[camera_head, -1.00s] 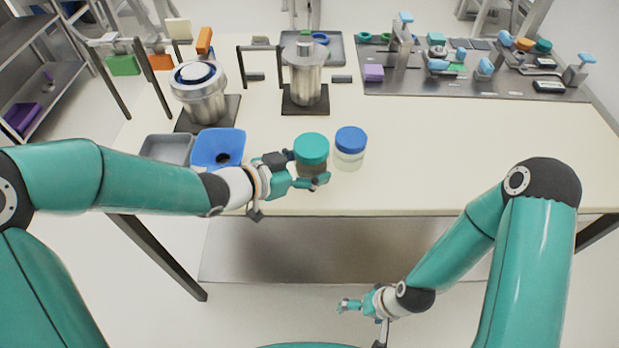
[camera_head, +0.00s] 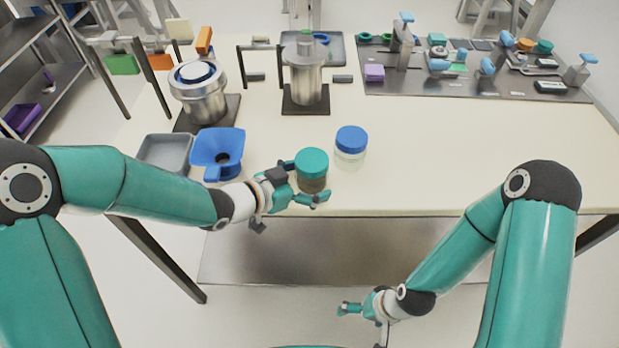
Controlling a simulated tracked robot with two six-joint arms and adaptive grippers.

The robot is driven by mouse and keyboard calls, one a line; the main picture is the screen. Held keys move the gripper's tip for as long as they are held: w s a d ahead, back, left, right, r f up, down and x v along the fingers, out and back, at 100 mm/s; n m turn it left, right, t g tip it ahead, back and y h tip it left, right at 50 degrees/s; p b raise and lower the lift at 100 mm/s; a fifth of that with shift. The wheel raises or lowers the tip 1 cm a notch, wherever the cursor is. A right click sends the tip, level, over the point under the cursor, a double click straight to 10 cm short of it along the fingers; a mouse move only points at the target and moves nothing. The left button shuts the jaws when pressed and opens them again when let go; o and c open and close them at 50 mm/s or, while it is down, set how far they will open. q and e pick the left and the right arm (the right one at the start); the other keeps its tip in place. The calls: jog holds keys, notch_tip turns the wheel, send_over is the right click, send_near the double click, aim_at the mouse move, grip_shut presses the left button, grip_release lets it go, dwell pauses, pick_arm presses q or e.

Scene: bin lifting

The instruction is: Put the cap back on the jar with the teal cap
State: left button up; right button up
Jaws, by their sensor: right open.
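The jar with the teal cap (camera_head: 312,184) stands upright near the table's front edge, with brownish contents. The teal cap (camera_head: 311,161) sits on top of it and looks level; I cannot tell whether it is screwed tight. My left gripper (camera_head: 301,183) is open at the jar's left and front side, with its fingers apart and nothing held between them. My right gripper (camera_head: 346,308) is open and empty, low in front of the table and far from the jar.
A jar with a blue cap (camera_head: 350,143) stands just right and behind. A blue funnel (camera_head: 217,147) and grey tray (camera_head: 165,152) lie left. Metal vessels (camera_head: 305,76) stand behind. A metal board (camera_head: 470,86) with fixtures lies back right. The table's right front is clear.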

pick_arm(q)
jog(key=shift+r, duration=0.15)
jog(key=shift+s+a, duration=0.15)
jog(key=shift+a, duration=0.1)
jog(key=p+v, duration=0.1)
jog(key=v, duration=1)
jog(key=shift+s, duration=0.15)
jog(key=shift+a+r, duration=0.1)
